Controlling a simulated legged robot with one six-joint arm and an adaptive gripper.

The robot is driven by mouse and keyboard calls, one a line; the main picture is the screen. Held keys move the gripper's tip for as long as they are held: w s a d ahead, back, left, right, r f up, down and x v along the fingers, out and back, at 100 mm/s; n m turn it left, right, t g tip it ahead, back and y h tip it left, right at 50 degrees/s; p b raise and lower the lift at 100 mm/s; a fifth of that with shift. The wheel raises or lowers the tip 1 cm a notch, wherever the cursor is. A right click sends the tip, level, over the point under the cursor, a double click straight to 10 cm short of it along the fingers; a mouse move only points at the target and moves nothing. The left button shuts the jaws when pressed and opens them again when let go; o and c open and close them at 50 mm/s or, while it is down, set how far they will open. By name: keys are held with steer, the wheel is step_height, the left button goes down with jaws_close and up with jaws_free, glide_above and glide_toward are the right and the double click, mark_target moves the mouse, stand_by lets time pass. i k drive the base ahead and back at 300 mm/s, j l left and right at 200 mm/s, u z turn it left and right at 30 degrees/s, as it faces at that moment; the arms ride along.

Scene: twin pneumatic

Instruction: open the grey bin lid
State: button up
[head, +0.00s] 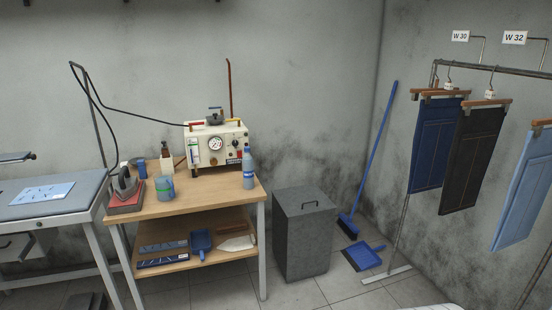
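The grey bin (304,246) stands on the tiled floor, right of the wooden table. It is a tall dark-grey box. Its lid (296,199) lies flat on top and looks closed. My gripper is not in view.
A wooden table (178,188) with a gauge box (217,146), a spray bottle (248,168) and an iron (126,182) stands close left of the bin. A blue broom (369,160) and dustpan (362,254) are right of it. Trousers (472,155) hang further right. Some floor in front is clear.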

mark_target(308, 199)
steer(key=i+z, duration=0.15)
steer(key=i, duration=0.4)
steer(key=i+z, duration=0.1)
steer(key=i, duration=0.45)
steer(key=i+z, duration=0.15)
steer(key=i, duration=0.4)
steer(key=i+j+z, duration=0.1)
steer(key=i, duration=0.45)
steer(key=i+j+z, duration=0.15)
steer(key=i, duration=0.35)
